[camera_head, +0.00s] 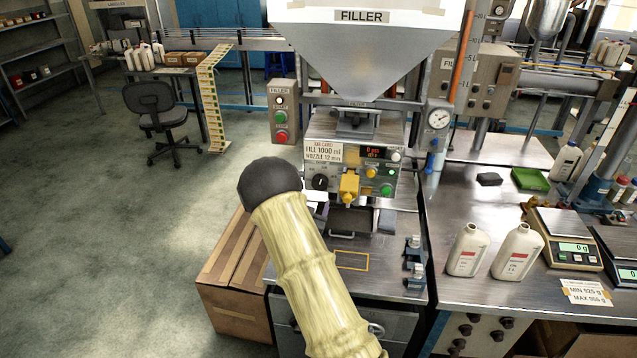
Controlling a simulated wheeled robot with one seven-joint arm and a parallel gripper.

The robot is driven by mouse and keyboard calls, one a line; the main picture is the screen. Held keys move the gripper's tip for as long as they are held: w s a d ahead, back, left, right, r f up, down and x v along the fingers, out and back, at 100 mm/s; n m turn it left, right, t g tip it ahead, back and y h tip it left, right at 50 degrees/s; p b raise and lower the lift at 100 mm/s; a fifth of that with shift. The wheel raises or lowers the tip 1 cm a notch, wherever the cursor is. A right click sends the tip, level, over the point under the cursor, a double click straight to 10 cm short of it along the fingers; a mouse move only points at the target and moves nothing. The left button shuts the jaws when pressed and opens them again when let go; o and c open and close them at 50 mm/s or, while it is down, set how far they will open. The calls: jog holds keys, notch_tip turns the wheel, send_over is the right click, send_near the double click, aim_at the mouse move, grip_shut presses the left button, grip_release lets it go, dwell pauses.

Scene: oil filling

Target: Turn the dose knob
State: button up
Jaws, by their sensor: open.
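A round black knob (320,182), which looks like the dose knob, sits at the left of the filler's metal front panel (342,165), below the white job card. A yellow nozzle block (349,187) is right of it. The knob's face shows, with nothing seen gripping it. My arm, in a pale ribbed sleeve with a dark rounded joint, rises from the bottom and ends in the picture just left of and below the knob. A small pale and dark part shows beside the sleeve below the knob; I cannot tell what it is. I cannot make out my gripper's jaws.
The job card (323,151) reads FILL 1000 ml, NOZZLE 12 mm. A button box (282,112) and a pressure gauge (438,118) flank the panel. Two white bottles (467,250) and a scale (565,240) stand on the right bench.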

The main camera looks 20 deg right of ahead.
aim_at(319, 186)
jog(key=p+x, duration=0.2)
jog(key=x, duration=0.6)
jog(key=shift+w+d+p, duration=0.15)
jog(key=shift+d+p, duration=0.05)
jog(key=shift+p, duration=0.15)
jog(key=c, duration=1)
